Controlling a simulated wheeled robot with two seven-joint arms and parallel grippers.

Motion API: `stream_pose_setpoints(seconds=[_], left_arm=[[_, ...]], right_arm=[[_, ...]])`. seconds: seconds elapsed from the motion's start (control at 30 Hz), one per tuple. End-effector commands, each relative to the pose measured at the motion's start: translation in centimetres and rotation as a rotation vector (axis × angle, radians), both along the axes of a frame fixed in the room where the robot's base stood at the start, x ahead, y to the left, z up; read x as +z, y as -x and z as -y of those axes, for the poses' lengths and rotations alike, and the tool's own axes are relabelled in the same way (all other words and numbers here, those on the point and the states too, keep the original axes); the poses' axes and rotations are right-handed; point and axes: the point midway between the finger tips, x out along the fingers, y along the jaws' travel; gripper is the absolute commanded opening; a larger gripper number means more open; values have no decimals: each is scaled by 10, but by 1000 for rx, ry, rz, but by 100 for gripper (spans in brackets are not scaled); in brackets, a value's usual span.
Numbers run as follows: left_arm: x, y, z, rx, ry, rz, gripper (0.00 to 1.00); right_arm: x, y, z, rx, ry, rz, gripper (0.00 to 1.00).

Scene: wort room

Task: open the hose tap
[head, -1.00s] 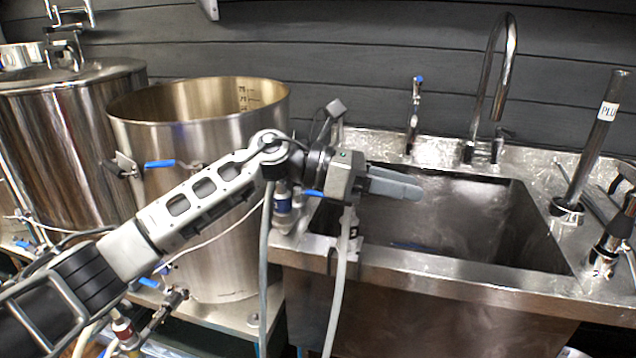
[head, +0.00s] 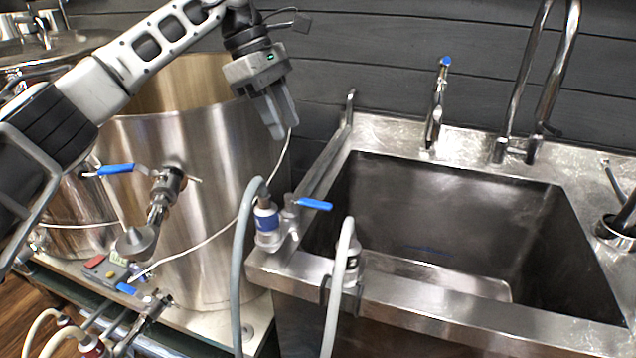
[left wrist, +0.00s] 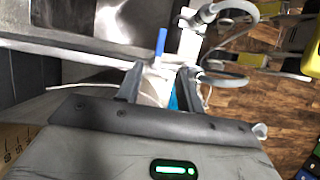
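The hose tap is a small metal valve (head: 290,222) on the sink's left front corner. Its blue lever (head: 314,204) points right, roughly level, and a grey hose (head: 240,260) with a blue-banded connector joins it. The blue lever also shows in the left wrist view (left wrist: 161,42), beyond the fingers. My left gripper (head: 280,128) is above and behind the tap, beside the large kettle, fingers pointing down and touching nothing that I can see. In the left wrist view a gap shows between its fingers (left wrist: 158,90). My right gripper is in neither view.
A large steel kettle (head: 200,210) with its own blue-handled valve (head: 116,170) stands left of the sink (head: 430,310). A second hose (head: 338,290) hangs over the sink's front rim. A tall faucet (head: 520,90) and a blue-topped tap (head: 437,105) stand behind the basin.

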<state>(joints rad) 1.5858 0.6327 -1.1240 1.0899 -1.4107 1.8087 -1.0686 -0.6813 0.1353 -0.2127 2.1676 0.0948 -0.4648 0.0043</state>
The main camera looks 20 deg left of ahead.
Motion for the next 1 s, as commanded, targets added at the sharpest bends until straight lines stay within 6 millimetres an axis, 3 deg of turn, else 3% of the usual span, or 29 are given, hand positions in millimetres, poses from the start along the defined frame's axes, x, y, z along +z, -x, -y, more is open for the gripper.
stream_pose_setpoints(seconds=[0.4,0.6,0.8,1.0], left_arm=[[-84,2,35,-2,1,-3,37],[-114,2,48,-2,2,-2,37],[-128,3,54,-1,2,-1,37],[-131,2,55,-1,2,0,37]], right_arm=[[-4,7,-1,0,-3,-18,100],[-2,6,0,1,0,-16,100],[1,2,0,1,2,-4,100],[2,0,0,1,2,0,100]])
